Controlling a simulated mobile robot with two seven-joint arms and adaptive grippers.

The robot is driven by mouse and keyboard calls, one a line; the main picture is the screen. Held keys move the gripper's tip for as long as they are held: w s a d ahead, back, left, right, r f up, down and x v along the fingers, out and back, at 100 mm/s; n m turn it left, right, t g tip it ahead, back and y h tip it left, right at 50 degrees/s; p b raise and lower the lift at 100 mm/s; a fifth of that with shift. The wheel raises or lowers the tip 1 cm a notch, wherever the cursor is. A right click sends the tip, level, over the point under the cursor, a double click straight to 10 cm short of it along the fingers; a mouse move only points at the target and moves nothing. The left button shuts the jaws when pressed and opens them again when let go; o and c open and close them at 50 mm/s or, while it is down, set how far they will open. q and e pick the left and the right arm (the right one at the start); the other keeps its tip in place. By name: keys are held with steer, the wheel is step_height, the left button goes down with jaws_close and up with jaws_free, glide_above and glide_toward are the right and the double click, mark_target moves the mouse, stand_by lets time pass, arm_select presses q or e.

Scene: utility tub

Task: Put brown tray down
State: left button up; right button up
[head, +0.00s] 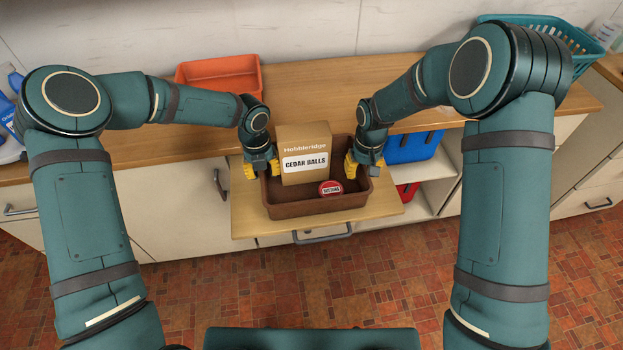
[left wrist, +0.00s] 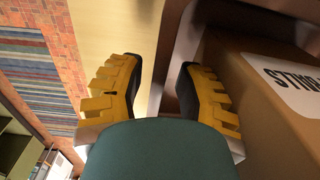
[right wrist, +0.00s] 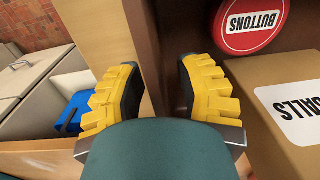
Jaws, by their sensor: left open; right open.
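The brown tray (head: 318,208) rests level on a pulled-out wooden board below the counter. It holds a cardboard box labelled cedar balls (head: 306,145) and a round red buttons tin (head: 330,188). My left gripper (head: 262,170) is open at the tray's left end; in the left wrist view the tray's wall (left wrist: 183,35) shows between its fingers. My right gripper (head: 362,168) is open at the right end; in the right wrist view its fingers sit either side of the tray's wall (right wrist: 147,50). Whether any finger touches the wall cannot be told.
The wooden board (head: 395,213) has a narrow bare strip around the tray. An orange bin (head: 218,73) and a teal basket (head: 550,35) stand on the counter. A blue bin (head: 412,147) sits on an open shelf to the right.

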arm_select(q)
step_height(320, 180, up, 12)
steer(key=shift+a, duration=0.15)
arm_select(e)
step_height(320, 180, up, 12)
steer(key=shift+d, duration=0.15)
stand_by(0.6)
stand_by(0.4)
